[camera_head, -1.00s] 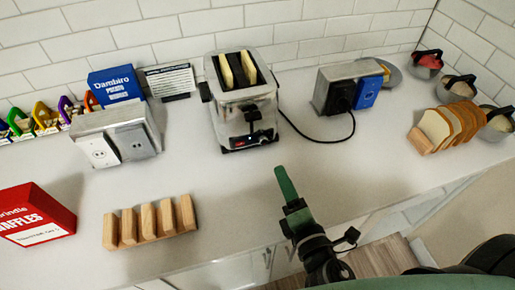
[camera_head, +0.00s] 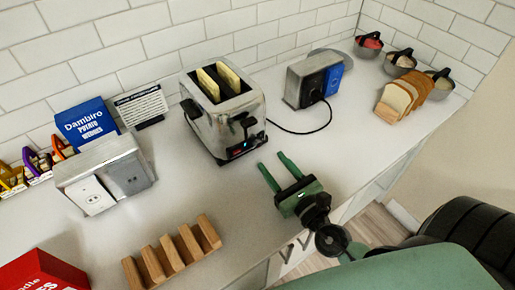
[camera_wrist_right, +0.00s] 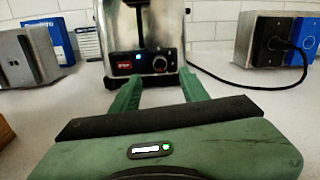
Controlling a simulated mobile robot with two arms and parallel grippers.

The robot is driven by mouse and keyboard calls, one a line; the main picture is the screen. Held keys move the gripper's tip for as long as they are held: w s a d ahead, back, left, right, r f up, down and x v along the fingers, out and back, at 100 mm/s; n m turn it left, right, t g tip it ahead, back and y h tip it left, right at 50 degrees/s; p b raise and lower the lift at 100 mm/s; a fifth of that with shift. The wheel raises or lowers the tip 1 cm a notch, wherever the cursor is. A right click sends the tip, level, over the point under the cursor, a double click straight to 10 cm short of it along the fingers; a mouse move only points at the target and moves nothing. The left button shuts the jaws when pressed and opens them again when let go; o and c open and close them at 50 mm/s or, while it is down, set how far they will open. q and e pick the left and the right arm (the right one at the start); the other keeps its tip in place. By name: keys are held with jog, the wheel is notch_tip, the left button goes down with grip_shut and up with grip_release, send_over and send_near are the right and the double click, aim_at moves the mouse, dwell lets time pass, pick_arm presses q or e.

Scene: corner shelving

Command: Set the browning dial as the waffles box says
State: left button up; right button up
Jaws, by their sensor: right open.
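The chrome toaster (camera_head: 235,120) stands on the counter against the tiled wall, with two pale slices (camera_head: 220,84) in its slots. In the right wrist view, the toaster (camera_wrist_right: 115,30) front shows a round browning dial (camera_wrist_right: 160,64) right of a blue light and a red display. My right gripper (camera_head: 271,160) is open and empty in front of the toaster; its green fingers point at the lower front, with the dial between and just beyond the tips (camera_wrist_right: 158,80). The red waffles box (camera_head: 45,272) is cut off at the lower left, its setting text out of view. My left gripper is out of view.
A wooden rack (camera_head: 172,252) stands at the front edge. Metal outlet boxes (camera_head: 130,172) (camera_head: 298,85) flank the toaster, and a black cord (camera_head: 300,132) runs to the right one. A blue potato box (camera_head: 88,128), sign (camera_head: 140,105), bread (camera_head: 402,95) and bowls stand farther off.

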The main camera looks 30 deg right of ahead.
aim_at(259, 146)
jog(key=w+p, duration=0.1)
jog(key=w, duration=0.4)
jog(key=shift+w+a+r+p, duration=0.1)
jog(key=shift+w+a+p, duration=0.15)
jog(key=shift+p, duration=0.1)
jog(key=shift+w, duration=0.5)
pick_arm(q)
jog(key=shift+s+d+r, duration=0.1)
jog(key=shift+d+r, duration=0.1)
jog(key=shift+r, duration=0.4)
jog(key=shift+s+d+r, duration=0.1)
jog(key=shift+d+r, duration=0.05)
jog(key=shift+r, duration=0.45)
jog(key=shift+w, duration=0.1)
pick_arm(e)
grip_shut()
